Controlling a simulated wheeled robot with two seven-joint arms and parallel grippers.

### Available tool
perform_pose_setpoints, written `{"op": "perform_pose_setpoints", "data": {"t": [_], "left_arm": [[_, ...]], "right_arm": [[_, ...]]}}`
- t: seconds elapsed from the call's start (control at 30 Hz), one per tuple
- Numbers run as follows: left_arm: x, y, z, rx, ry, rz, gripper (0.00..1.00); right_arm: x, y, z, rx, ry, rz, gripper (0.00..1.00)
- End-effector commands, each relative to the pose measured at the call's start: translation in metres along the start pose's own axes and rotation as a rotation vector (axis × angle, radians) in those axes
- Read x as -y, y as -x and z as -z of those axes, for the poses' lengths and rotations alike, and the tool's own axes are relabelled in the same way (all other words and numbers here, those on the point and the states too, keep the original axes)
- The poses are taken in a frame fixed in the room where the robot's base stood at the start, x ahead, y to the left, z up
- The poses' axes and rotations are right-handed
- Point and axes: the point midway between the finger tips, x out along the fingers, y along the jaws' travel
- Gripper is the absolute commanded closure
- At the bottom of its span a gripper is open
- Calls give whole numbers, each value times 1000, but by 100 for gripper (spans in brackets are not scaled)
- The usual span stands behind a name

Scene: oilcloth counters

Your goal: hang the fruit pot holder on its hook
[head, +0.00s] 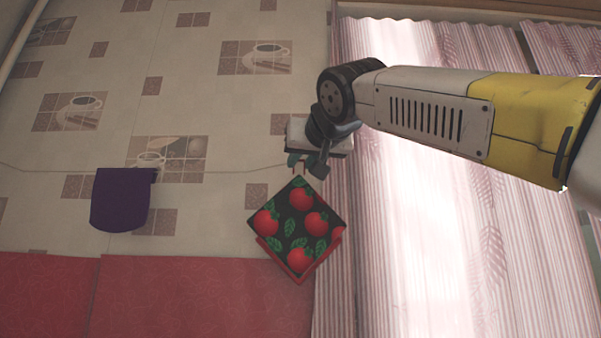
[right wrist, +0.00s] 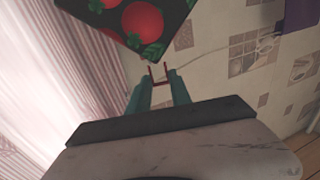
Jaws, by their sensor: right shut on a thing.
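The fruit pot holder (head: 297,225) is a dark square cloth with red apples, green leaves and a red edge. It hangs corner-up in front of the wall, below my right gripper (head: 308,166). In the right wrist view, the pot holder (right wrist: 128,20) is at the top, and its red loop (right wrist: 158,70) sits at the green fingertips of my right gripper (right wrist: 159,78). The gripper is shut on the loop. I cannot make out the hook in either view. My left gripper is not in view.
Red cloth (head: 190,300) covers the bottom left. A pink curtain (head: 430,250) hangs at the right, behind my arm.

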Motion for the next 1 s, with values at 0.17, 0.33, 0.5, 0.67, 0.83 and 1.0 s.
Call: {"op": "perform_pose_setpoints", "data": {"t": [0.17, 0.33, 0.5, 0.67, 0.83, 1.0], "left_arm": [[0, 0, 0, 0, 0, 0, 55], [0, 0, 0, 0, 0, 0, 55], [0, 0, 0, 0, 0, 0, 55], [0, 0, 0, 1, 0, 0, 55], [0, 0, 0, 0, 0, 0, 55], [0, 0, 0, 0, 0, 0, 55]], "right_arm": [[-2, -11, -1, 1, 0, 1, 100], [-5, -21, -2, 2, 0, 0, 100], [-8, -30, -3, 1, -1, 1, 100], [-10, -40, -4, 2, 0, 1, 100], [-13, -50, -5, 2, 1, 0, 100], [-15, -59, -6, 1, 1, 1, 100]]}}
